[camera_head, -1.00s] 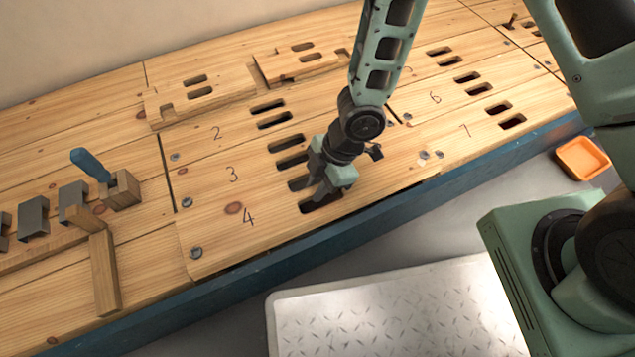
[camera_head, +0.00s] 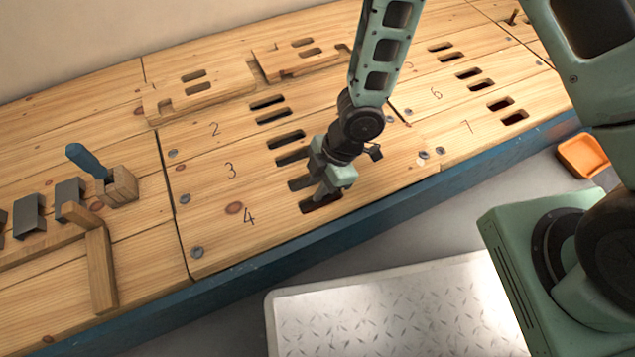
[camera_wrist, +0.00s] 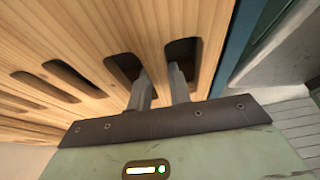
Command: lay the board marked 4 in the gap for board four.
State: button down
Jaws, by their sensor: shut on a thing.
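The board marked 4 (camera_head: 270,218) lies along the bench's front edge, in the row in front of the board marked 3 (camera_head: 215,178). It looks level with its neighbours, its left end at a thin dark seam. My gripper (camera_head: 322,192) points down at its pair of slots and is shut on the wood between them. In the wrist view my gripper's fingers (camera_wrist: 160,88) reach one into each slot of board 4 (camera_wrist: 155,48). The fingertips are hidden inside the slots.
Two loose slotted boards lie on top at the back, one at left (camera_head: 200,92) and one at right (camera_head: 295,60). A blue-handled tool in a wooden block (camera_head: 118,188) and grey blocks (camera_head: 30,215) stand at left. An orange tray (camera_head: 583,155) is beyond the blue front rail (camera_head: 260,250).

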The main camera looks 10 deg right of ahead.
jog(key=shift+f+b, duration=0.35)
jog(key=shift+f, duration=0.55)
dwell(0.8)
jog(key=c, duration=1.2)
grip_release()
jog(key=p+v, duration=1.2)
jog(key=v, duration=0.5)
jog(key=shift+r, duration=0.15)
jog(key=shift+w+d, duration=0.1)
notch_tip(320, 180, up, 16)
jog(key=s+d+m+t+h, duration=0.1)
jog(key=d+m+t+h, duration=0.1)
jog(key=m+h, duration=0.35)
jog(key=s+r+m+y+p, duration=0.2)
jog(key=s+r+m, duration=0.6)
jog(key=s+r, duration=0.45)
notch_tip(320, 180, up, 37)
jog(key=p, duration=3.7)
jog(key=shift+w+f+g+p, duration=0.2)
jog(key=shift+f+g+p, duration=0.05)
jog(key=shift+g+p, duration=0.15)
